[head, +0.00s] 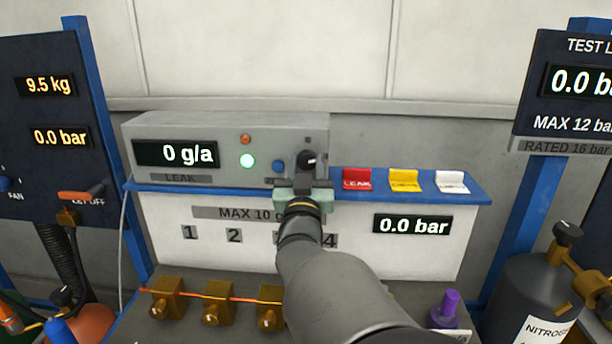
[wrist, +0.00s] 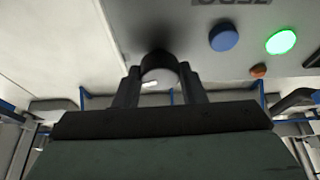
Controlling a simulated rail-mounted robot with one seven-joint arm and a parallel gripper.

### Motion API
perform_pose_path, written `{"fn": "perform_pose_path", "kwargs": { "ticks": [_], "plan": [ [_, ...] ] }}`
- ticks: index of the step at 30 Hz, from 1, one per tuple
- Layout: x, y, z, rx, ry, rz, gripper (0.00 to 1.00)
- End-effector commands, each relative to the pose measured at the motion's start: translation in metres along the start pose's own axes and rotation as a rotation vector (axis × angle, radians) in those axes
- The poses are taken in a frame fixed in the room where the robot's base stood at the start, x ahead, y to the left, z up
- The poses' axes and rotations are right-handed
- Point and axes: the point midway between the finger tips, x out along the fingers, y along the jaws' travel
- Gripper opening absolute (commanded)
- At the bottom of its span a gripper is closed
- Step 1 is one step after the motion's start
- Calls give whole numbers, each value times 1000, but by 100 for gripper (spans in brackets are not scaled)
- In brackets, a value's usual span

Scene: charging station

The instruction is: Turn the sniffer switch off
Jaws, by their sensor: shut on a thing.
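The grey leak sniffer box (head: 228,124) stands on a blue shelf; its display (head: 175,153) reads 0 g/a. A green lamp (head: 247,160) on its face is lit, and shows in the wrist view (wrist: 281,41) too. The dark rotary switch knob (wrist: 158,71) sits on the panel right of the lamp in the head view, with a white pointer mark on it. My gripper (wrist: 160,84) is shut on the knob, one finger on each side. In the head view my gripper (head: 306,176) partly covers the knob's surroundings.
Red (head: 357,179), yellow (head: 404,180) and white (head: 451,181) pieces sit on the shelf to the right. Brass valves (head: 217,303) line the bench below.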

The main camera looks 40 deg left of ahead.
Motion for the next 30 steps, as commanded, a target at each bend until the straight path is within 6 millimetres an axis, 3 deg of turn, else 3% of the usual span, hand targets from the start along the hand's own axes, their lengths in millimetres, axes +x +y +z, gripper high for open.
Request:
{"fn": "perform_pose_path", "kwargs": {
  "ticks": [30],
  "plan": [
    [0, 5, 0, -886, 2, -364, 14]
  ]
}}
